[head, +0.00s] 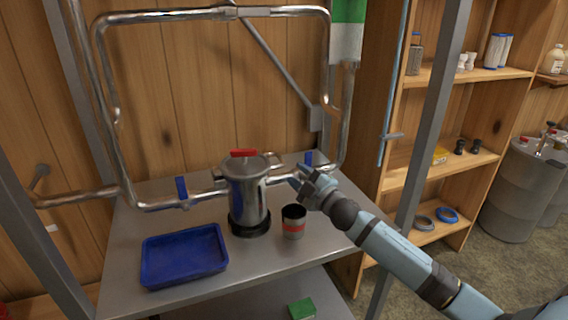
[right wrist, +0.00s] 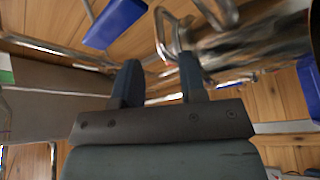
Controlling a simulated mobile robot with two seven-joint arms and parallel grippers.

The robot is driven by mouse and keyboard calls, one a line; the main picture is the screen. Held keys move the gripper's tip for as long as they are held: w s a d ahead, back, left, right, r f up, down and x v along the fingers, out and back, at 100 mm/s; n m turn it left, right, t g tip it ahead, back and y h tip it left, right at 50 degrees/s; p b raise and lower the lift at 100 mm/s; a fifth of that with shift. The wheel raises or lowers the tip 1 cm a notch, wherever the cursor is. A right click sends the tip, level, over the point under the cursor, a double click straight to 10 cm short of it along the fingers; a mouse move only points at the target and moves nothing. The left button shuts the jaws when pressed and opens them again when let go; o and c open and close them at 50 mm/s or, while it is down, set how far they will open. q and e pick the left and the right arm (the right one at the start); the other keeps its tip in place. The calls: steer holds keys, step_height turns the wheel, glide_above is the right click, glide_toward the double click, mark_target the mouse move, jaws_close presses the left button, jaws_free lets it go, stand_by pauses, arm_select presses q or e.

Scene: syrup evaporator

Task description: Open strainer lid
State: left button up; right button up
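The strainer is an upright shiny metal canister (head: 246,196) on a black base, set in the pipe line on the grey table. Its lid (head: 243,165) sits closed on top, with a red handle (head: 243,153). A metal loop (head: 275,160) sticks out at its upper right side. My right gripper (head: 306,182) is to the right of the canister, near the right blue valve handle (head: 308,158). In the right wrist view its two fingers (right wrist: 160,78) are apart with nothing between them; the canister (right wrist: 250,50) shows blurred beyond. My left gripper is not in view.
A blue tray (head: 184,256) lies front left, and a dark cup with a red band (head: 293,222) stands right of the canister. Another blue valve handle (head: 181,188) is on the left pipe. Steel pipes (head: 210,14) frame the back; a grey post (head: 432,110) stands right.

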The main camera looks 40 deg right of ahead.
steer(key=x, duration=0.5)
steer(key=shift+w+a, duration=0.1)
steer(key=shift+w, duration=0.25)
steer(key=shift+r, duration=0.1)
steer(key=shift+c, duration=0.2)
jaws_close()
